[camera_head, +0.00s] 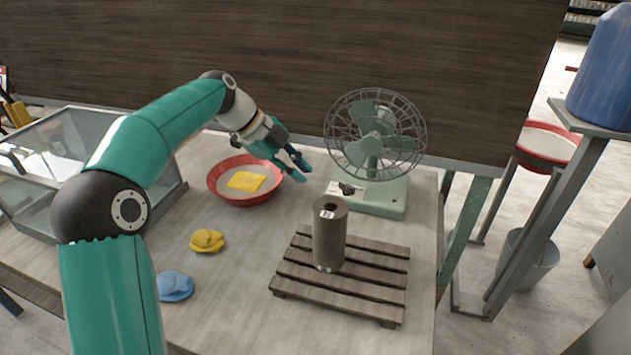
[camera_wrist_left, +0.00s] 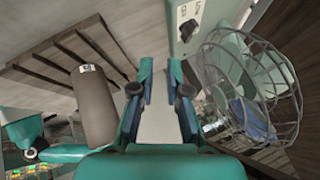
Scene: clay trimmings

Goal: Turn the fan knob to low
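The green fan (camera_head: 376,140) with a wire cage stands at the back right of the table. Its black knob (camera_head: 347,188) is on the front of the base (camera_head: 385,196). In the left wrist view the knob (camera_wrist_left: 187,29) sits on the pale base beside printed lettering, too small to read surely. My right gripper is not in view.
A red bowl (camera_head: 216,184) holds a yellow cloth-like piece (camera_head: 247,181). A brown cylinder (camera_head: 329,240) stands on a slatted wooden pallet (camera_head: 388,272) in front of the fan. Yellow (camera_head: 206,241) and blue (camera_head: 175,287) lumps lie at left. A glass case (camera_head: 60,150) stands far left.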

